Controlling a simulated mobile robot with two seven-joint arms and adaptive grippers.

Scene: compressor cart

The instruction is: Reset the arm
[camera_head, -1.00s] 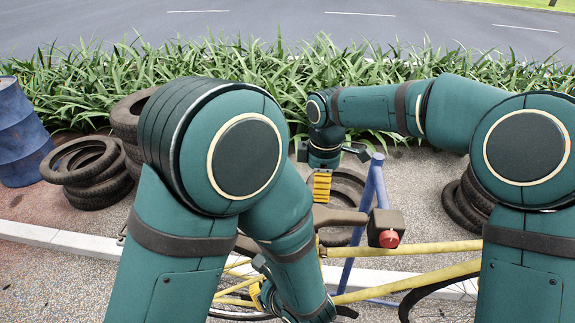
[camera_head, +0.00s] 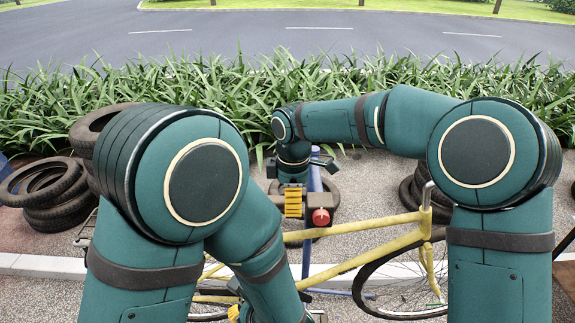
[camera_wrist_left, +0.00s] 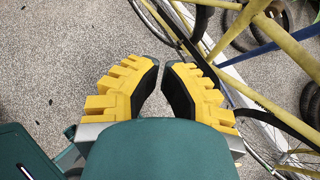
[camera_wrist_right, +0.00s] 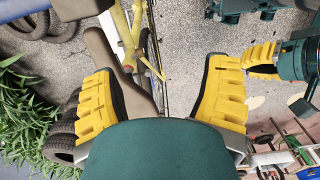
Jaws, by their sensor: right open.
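My right arm reaches in from the right of the head view, bent at the elbow.
Stacked tyres (camera_head: 45,190) lie at the left. Tall green plants (camera_head: 200,85) line the road behind. Gravel ground (camera_wrist_left: 65,60) is clear beside the left gripper.

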